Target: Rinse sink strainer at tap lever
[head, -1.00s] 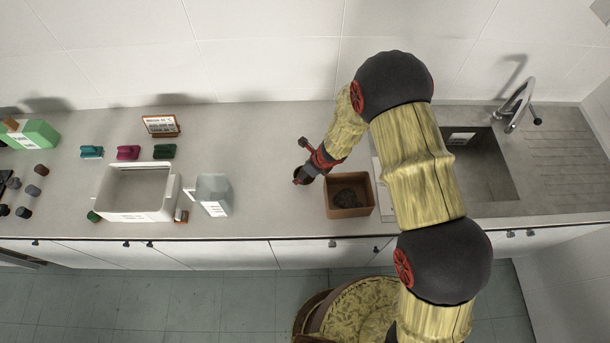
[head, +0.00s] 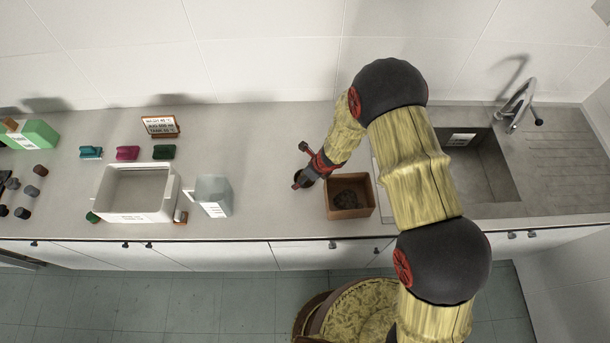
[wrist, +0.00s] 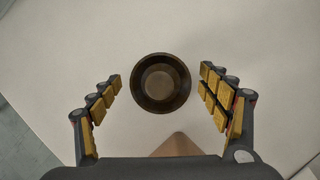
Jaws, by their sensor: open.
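The sink strainer shows in the wrist view as a round, dark brown cup (wrist: 161,83) on the pale worktop, with its opening facing the camera. My gripper (wrist: 160,78) is open, with one finger on each side of the strainer and a visible gap to both. In the head view my gripper (head: 303,180) is low over the counter, left of a brown box, and largely hides the strainer. The tap (head: 521,100) stands at the back right beside the sink (head: 512,190), with a dark-tipped lever (head: 538,121) on its right side.
The brown box (head: 350,213) holds dark matter; its corner also shows in the wrist view (wrist: 178,145). A clear jug (head: 213,194), white tub (head: 135,217) and small sign (head: 160,125) stand to the left. Counter between jug and gripper is clear.

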